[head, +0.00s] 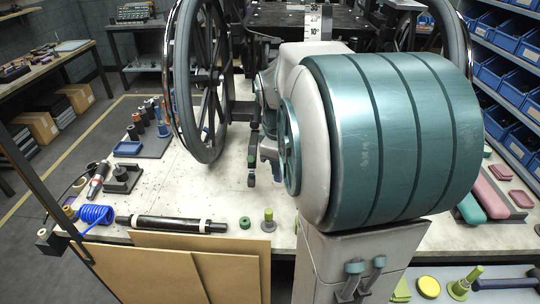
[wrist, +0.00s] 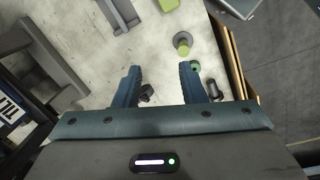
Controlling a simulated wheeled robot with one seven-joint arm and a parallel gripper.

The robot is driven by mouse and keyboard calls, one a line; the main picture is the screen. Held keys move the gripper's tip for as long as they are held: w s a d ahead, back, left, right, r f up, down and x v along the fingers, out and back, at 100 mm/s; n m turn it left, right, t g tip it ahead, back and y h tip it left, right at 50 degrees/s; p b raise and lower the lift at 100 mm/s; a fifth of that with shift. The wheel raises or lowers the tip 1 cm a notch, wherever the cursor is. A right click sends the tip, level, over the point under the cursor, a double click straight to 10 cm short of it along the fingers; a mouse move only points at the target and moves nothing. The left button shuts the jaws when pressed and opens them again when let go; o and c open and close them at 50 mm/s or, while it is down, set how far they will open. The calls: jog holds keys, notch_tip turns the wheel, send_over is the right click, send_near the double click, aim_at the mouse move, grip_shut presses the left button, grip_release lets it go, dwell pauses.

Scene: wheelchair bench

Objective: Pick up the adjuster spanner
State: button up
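My gripper (wrist: 160,68) is open, its two blue fingers pointing at the pale bench top. A small dark object (wrist: 147,92) shows between the fingers, near the left one. It is partly hidden by the gripper body, and I cannot tell whether it is the adjuster spanner or whether it is touched. No other thing is clearly recognisable as the spanner. In the head view my gripper (head: 263,176) is small and partly hidden behind my large teal and grey arm, above the bench near the wheelchair wheel.
A green-yellow peg on a grey base (head: 268,222), a green ring (head: 245,222) and a black tube (head: 170,223) lie along the front edge. A wheelchair wheel (head: 180,80) stands behind. Blue coiled hose (head: 95,214) lies left. Bare bench (head: 195,190) lies between.

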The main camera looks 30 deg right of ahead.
jog(key=w+d+f+n+y+b, duration=0.1)
jog(key=d+f+n, duration=0.1)
jog(key=d, duration=0.5)
jog(key=w+d+f+n+b, duration=0.1)
jog(key=d+f+n, duration=0.1)
jog(key=d, duration=0.5)
notch_tip(320, 180, down, 8)
jog(key=shift+s+d+f+b, duration=0.1)
jog(key=shift+b, duration=0.3)
jog(key=shift+a+f+b, duration=0.1)
jog(key=shift+a+f, duration=0.05)
jog(key=shift+f, duration=0.75)
jog(key=shift+a+f+b, duration=0.1)
jog(key=shift+a+f, duration=0.1)
jog(key=shift+f, duration=0.7)
jog(key=shift+a+f+b, duration=0.1)
jog(key=shift+a+f, duration=0.05)
jog(key=shift+f, duration=0.75)
jog(key=shift+c, duration=0.4)
grip_shut()
